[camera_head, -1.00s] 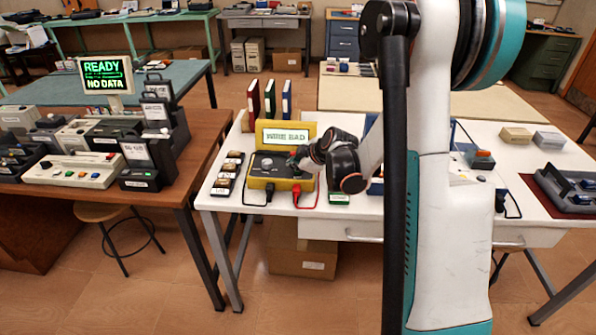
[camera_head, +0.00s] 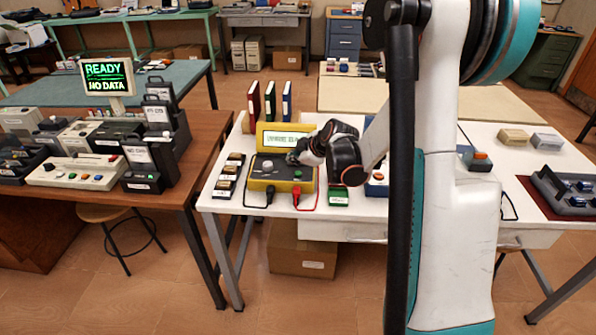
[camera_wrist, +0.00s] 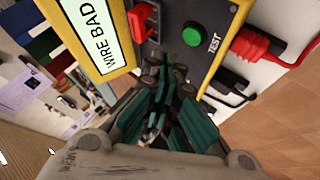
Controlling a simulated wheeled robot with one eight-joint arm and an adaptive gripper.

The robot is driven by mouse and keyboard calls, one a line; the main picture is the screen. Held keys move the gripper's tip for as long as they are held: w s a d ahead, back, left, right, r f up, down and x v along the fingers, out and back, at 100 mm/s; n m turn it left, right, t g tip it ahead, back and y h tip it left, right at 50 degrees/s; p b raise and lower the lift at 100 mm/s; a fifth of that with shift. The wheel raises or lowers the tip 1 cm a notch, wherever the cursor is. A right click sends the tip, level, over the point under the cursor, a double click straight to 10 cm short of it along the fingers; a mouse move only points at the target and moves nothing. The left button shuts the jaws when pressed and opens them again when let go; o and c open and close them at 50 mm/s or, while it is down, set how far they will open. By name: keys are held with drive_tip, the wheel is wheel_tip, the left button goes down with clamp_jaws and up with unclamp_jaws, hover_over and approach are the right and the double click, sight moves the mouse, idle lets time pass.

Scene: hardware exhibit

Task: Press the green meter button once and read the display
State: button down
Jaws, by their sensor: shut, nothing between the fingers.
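The yellow meter (camera_head: 263,186) stands on the white table, its display (camera_head: 287,138) raised at the back. The display's lettering is hard to read in the head view; in the wrist view the display (camera_wrist: 98,33) reads WIRE BAD. The green button (camera_wrist: 194,34) sits on the meter's dark panel beside the word TEST, uncovered in the wrist view. My gripper (camera_head: 298,157) is shut and empty over the right part of the panel. In the wrist view its fingertips (camera_wrist: 165,75) are close to the button, below and left of it. I cannot tell the height gap.
Small dark boxes (camera_head: 229,176) stand left of the meter and a green box (camera_head: 338,197) right. Three binders (camera_head: 270,101) stand behind.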

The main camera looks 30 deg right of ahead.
sight(296, 174)
drive_tip(key=shift+r+p, duration=0.9)
drive_tip(key=shift+r, duration=0.65)
drive_tip(key=s+a+r+m+g, duration=0.1)
drive_tip(key=s+a+r+m, duration=0.2)
drive_tip(key=s+a+r, duration=0.5)
drive_tip(key=s+a+r+m+g, duration=0.15)
drive_tip(key=s+a+r, duration=0.35)
drive_tip(key=a, duration=0.5)
drive_tip(key=s+m+h, duration=0.1)
drive_tip(key=s+m, duration=0.5)
drive_tip(key=s, duration=1.1)
drive_tip(key=shift+s+a+f, duration=0.3)
drive_tip(key=shift+s+f, duration=0.05)
drive_tip(key=shift+t, duration=0.25)
